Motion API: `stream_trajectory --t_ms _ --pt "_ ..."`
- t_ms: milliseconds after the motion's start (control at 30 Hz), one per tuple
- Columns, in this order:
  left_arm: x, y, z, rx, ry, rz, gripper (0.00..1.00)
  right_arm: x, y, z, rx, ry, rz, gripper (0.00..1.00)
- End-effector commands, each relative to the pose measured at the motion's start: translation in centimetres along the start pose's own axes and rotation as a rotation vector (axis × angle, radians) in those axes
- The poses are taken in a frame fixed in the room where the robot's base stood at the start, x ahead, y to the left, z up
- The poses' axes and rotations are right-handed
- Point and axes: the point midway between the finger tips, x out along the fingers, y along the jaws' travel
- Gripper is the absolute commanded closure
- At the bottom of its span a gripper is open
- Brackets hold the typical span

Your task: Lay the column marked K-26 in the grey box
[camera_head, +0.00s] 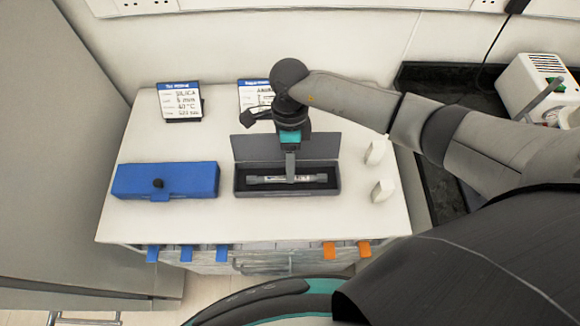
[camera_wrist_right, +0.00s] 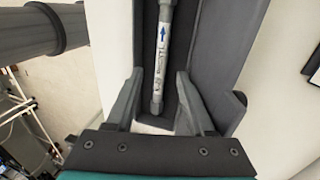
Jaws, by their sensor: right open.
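The grey box (camera_head: 300,193) stands open on the white bench top, its lid raised at the back. A slim pale column (camera_head: 265,180) with grey end fittings lies lengthwise inside it. In the right wrist view, the column (camera_wrist_right: 162,50) bears a label with a blue arrow; its marking is too small to read. My right gripper (camera_head: 291,179) reaches down over the middle of the box. In the right wrist view, its two fingers (camera_wrist_right: 159,76) are apart, on either side of the column's line, with a gap visible. My left gripper is not in view.
A shut blue box (camera_head: 190,181) with a black knob stands to the left. Two printed cards (camera_head: 180,101) stand at the back. Two small white objects (camera_head: 382,190) stand right of the grey box. Blue and orange tabs (camera_head: 329,251) line the front edge. The front left bench top is clear.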

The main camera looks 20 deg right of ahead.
Motion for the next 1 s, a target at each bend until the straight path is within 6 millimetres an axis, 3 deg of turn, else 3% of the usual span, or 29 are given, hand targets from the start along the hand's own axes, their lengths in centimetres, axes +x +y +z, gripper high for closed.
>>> stream_trajectory --t_ms 300,500,700,1000 --pt "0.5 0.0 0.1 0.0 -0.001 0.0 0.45 -7.8 -0.2 0.0 -0.001 -0.003 -0.008 0.46" --pt "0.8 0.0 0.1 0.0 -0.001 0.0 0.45 -11.4 -0.1 0.1 -0.001 -0.002 -0.004 0.46" --pt "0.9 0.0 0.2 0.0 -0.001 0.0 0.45 -12.9 0.0 0.0 0.001 -0.001 -0.002 0.46" --pt "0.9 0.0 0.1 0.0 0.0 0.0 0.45 -13.1 0.0 0.0 0.0 -0.001 -0.001 0.46"
